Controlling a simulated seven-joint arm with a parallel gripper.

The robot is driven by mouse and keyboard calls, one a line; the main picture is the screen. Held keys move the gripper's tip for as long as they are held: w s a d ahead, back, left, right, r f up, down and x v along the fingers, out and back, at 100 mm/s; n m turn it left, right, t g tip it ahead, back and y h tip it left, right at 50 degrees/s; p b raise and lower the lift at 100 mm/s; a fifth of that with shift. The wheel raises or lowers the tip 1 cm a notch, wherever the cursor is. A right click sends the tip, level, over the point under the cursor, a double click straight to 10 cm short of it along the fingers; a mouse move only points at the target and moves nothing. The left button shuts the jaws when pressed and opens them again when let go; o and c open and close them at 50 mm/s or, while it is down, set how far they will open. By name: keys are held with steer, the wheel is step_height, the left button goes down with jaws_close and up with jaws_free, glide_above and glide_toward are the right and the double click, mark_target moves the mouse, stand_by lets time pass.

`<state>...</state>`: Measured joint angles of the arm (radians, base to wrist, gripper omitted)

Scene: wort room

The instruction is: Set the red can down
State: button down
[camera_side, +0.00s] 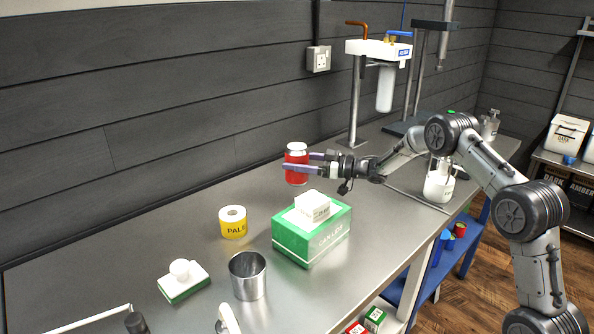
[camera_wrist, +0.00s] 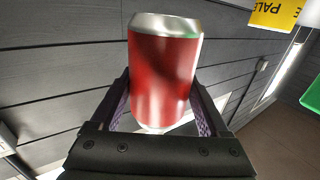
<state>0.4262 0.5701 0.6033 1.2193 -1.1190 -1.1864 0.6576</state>
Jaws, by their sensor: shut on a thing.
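The red can (camera_side: 297,165) has a silver top and is near the back wall, behind the green box in the side view. My gripper (camera_side: 308,162) reaches in from the right with its jaws shut on the can. In the wrist view the red can (camera_wrist: 163,75) sits between the two fingers of my gripper (camera_wrist: 160,110), one on each side. The can looks close to upright. Whether its base touches the metal bench (camera_side: 190,230) or is a little above it, I cannot tell.
The bench's back left is clear.

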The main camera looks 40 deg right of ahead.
steer(key=shift+f, duration=1.3)
steer(key=shift+s+f, duration=0.1)
steer(key=shift+f, duration=0.25)
